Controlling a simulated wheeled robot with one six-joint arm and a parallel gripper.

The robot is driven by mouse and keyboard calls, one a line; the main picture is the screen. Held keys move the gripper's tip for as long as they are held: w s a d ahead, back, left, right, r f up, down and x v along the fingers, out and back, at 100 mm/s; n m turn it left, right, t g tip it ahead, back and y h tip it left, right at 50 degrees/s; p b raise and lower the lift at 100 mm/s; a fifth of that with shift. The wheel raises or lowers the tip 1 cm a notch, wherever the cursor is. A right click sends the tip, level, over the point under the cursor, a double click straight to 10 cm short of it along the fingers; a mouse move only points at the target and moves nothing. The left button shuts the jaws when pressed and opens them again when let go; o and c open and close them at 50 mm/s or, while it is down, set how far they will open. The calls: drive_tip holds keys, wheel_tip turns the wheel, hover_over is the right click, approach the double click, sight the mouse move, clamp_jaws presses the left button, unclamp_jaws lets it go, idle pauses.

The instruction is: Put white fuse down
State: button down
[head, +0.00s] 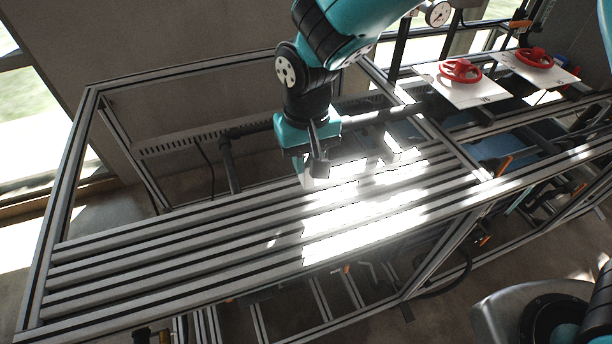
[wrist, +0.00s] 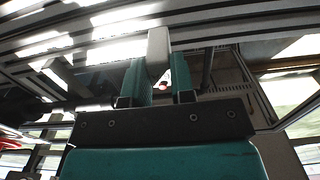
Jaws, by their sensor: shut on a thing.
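My gripper (head: 308,160) points down over the slatted aluminium bench (head: 150,246), right of its middle. In the wrist view, my gripper (wrist: 159,72) has its teal fingers on either side of a pale block, the white fuse (wrist: 158,45), and is shut on it. The fuse sticks out past the fingertips towards the metal slats. In the head view the fuse is hard to make out against the finger and the sun glare. I cannot tell whether it touches the slats.
Bright sun patches (head: 365,210) lie on the slats below and right of my gripper. The bench's left part is bare. Two red handwheels (head: 461,70) (head: 535,58) on white plates and a round gauge (head: 438,14) stand at the back right. Frame rails edge the bench.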

sight(307, 182)
drive_tip(key=shift+f+p, duration=0.4)
drive_tip(key=shift+f, duration=2.75)
drive_tip(key=shift+f, duration=0.1)
drive_tip(key=c, duration=1)
unclamp_jaws()
wheel_tip(307, 182, up, 12)
drive_tip(key=b, duration=0.2)
drive_tip(key=shift+r+b, duration=0.2)
drive_tip(key=shift+b, duration=0.1)
drive_tip(key=s+d+r+n+y, duration=0.1)
drive_tip(key=s+d+r, duration=0.1)
drive_tip(key=s+d, duration=0.2)
drive_tip(key=s+d+r+n+y, duration=0.1)
drive_tip(key=s+d+r, duration=0.2)
drive_tip(key=s, duration=0.4)
drive_tip(key=s+d+r+n+y, duration=0.2)
drive_tip(key=s+d, duration=0.2)
drive_tip(key=s, duration=0.2)
drive_tip(key=shift+d+r, duration=0.3)
drive_tip(key=shift+d, duration=0.1)
